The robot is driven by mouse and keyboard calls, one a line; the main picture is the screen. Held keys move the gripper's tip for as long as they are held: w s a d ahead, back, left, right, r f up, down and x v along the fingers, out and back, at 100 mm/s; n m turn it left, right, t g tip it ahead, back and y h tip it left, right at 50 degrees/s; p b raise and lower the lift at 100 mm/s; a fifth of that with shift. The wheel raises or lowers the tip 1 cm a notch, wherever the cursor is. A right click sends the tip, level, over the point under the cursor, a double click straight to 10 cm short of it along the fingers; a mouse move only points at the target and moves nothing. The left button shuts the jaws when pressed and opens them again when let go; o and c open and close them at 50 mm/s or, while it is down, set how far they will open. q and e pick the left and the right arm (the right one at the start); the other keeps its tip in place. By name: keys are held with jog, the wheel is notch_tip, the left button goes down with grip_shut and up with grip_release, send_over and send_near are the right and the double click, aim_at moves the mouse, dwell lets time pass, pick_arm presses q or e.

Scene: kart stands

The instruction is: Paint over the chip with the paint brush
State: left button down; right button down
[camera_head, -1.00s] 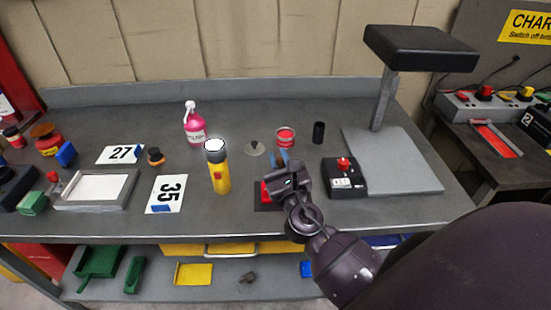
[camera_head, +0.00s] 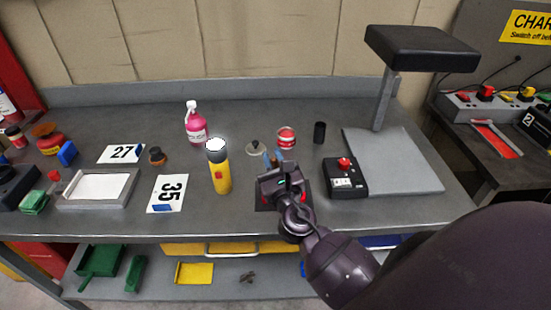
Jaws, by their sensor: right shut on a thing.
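My right gripper (camera_head: 279,181) is over the front middle of the workbench, shut on what seems to be the paint brush. The brush is mostly hidden by the gripper; small bluish parts (camera_head: 271,160) show just beyond it. Below the gripper, a red piece lies on a dark mat (camera_head: 263,207), with only small red bits showing around the gripper. The chip itself cannot be made out. A red-topped paint tin (camera_head: 286,138) stands behind the gripper, its small round grey lid (camera_head: 254,148) beside it. My left gripper is not in view.
A yellow torch (camera_head: 219,170) stands upright just left of the gripper, with a pink spray bottle (camera_head: 196,125) behind. A black box with a red button (camera_head: 345,178) and a grey stand (camera_head: 395,160) are on the right. A black cylinder (camera_head: 319,132) stands near the tin.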

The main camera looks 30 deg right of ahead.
jog(key=shift+w+a, duration=0.1)
jog(key=shift+a, duration=0.05)
jog(key=shift+w+a, duration=0.25)
jog(key=shift+a, duration=0.2)
jog(key=shift+s+d, duration=0.1)
jog(key=shift+d, duration=0.1)
dwell(0.4)
jog(key=shift+s+d, duration=0.3)
jog(key=shift+d, duration=0.25)
jog(key=shift+s+d, duration=0.4)
jog(key=shift+d, duration=0.15)
jog(key=shift+w+a, duration=0.1)
jog(key=shift+a, duration=0.05)
dwell(0.4)
jog(key=shift+w+a+p, duration=0.3)
jog(key=shift+a+p, duration=0.05)
jog(key=shift+a, duration=0.15)
jog(key=shift+w+a, duration=0.1)
jog(key=shift+a, duration=0.05)
